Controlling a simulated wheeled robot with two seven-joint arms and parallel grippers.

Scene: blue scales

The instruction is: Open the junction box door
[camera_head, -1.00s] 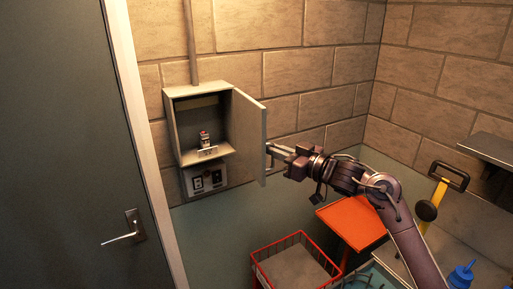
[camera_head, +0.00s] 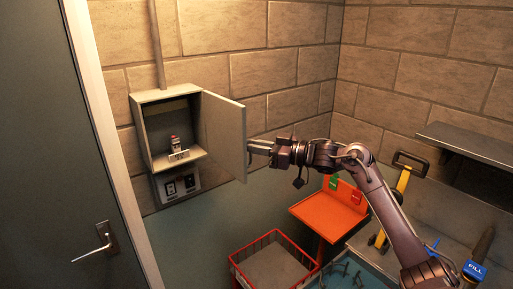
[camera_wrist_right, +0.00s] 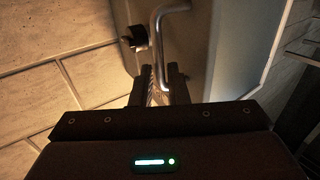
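The grey junction box (camera_head: 168,128) is on the brick wall, left of centre in the head view. My left gripper is not in view.
A grey door with a lever handle (camera_head: 100,245) is at the left. Below my right arm are a red wire basket (camera_head: 243,272) and an orange stand (camera_head: 322,217). A workbench with tools and a shelf (camera_head: 468,143) is at the right.

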